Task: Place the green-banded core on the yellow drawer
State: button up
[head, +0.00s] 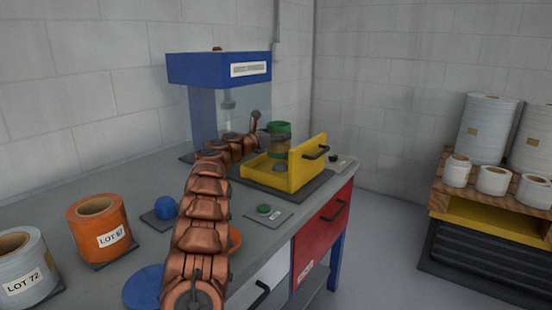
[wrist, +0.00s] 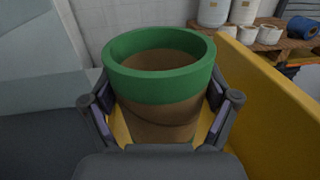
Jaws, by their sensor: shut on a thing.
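The green-banded core (head: 279,141) is a brown tube with a green band at its top. It stands upright at the yellow drawer (head: 308,167), which is pulled out in front of the blue-topped machine on the bench. In the wrist view the core (wrist: 158,80) sits between the two fingers of my gripper (wrist: 158,120), which is shut on it. The yellow drawer wall (wrist: 270,95) runs along the right of the core there. The core's lower end is hidden, so I cannot tell whether it touches the drawer floor.
The blue machine (head: 218,69) stands behind the drawer. A green button (head: 264,209) and a blue knob (head: 165,207) are on the bench. An orange roll (head: 97,228) and a grey roll (head: 22,268) stand at left. White rolls on a pallet (head: 492,190) stand at right, across open floor.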

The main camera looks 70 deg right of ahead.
jog(key=shift+s+d+f, duration=0.1)
jog(key=shift+s+f, duration=0.1)
jog(key=shift+f, duration=0.4)
jog(key=shift+s+d+f, duration=0.1)
jog(key=shift+s+f, duration=0.05)
jog(key=shift+f, duration=0.45)
jog(key=shift+f+b, duration=0.5)
jog(key=shift+f, duration=1.2)
jog(key=shift+a+f, duration=0.1)
jog(key=o, duration=1)
